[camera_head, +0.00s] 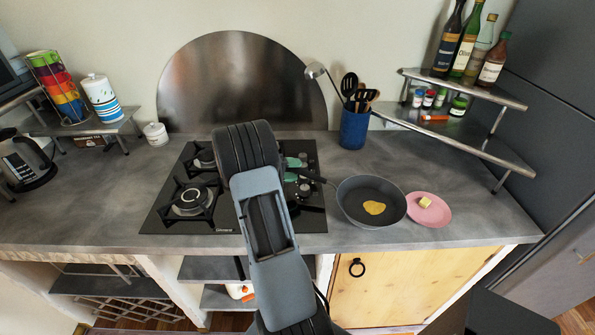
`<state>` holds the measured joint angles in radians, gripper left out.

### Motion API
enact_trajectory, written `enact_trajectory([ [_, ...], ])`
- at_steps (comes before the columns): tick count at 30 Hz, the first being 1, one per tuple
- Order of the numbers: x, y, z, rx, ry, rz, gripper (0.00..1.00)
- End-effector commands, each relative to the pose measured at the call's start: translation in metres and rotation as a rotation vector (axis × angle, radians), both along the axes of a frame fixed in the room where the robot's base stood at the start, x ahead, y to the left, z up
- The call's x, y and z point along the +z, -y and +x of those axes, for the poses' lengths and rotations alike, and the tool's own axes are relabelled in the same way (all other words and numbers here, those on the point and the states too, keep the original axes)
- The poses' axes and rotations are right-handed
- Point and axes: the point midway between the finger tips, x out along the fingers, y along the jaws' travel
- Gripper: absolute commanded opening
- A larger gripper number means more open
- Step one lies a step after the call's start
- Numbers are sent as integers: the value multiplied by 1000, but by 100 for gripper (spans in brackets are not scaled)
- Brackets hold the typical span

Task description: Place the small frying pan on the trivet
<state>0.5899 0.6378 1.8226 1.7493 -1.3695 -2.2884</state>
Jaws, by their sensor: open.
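The small frying pan (355,207) is dark, with a yellow patch of food in it. It sits on the grey counter just right of the cooktop, its handle pointing left and slightly back over the cooktop's edge. My gripper (292,169) is open, with two green fingertips showing to the right of my arm. The end of the pan handle appears close to or between the fingertips; whether they touch it I cannot tell. My arm hides much of the gripper and the middle of the cooktop. I cannot make out a trivet.
A pink plate (436,214) with a yellow cube stands right of the pan. A black gas cooktop (160,219) lies left of it. A blue utensil holder (354,130) and a shelf (470,146) with bottles stand behind.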

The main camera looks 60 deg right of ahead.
Motion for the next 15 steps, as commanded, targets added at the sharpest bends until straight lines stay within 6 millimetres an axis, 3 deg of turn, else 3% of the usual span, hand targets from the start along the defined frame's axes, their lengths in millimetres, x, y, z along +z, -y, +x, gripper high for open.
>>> enact_trajectory([
  [9, 15, -50, 35, 5, 0, 0, 48],
  [15, 23, -70, 49, 2, 0, 0, 48],
])
